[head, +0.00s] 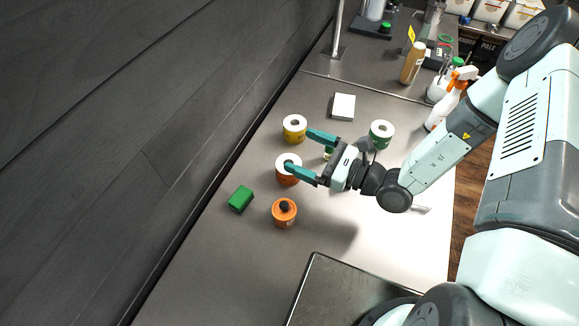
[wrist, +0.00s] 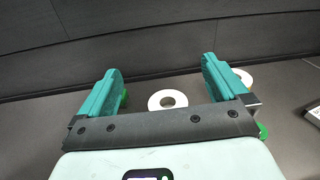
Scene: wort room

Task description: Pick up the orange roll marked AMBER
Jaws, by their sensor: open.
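My gripper (head: 298,149) is open and empty, reaching leftward over the worktop. Its near finger overlaps the orange roll in the picture and its far finger ends near the yellow roll (head: 294,135). In the wrist view a white-topped roll (wrist: 167,100), seemingly the orange one, shows beyond and between the open fingers of the gripper (wrist: 160,65). I see no contact clearly.
A green block (head: 240,199) and an orange container with a black knob (head: 284,214) lie nearer. A green roll (head: 382,135) and a white block (head: 343,107) stand farther back. Another small item under the gripper is mostly hidden. A dark wall borders the left; the near-left worktop is clear.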

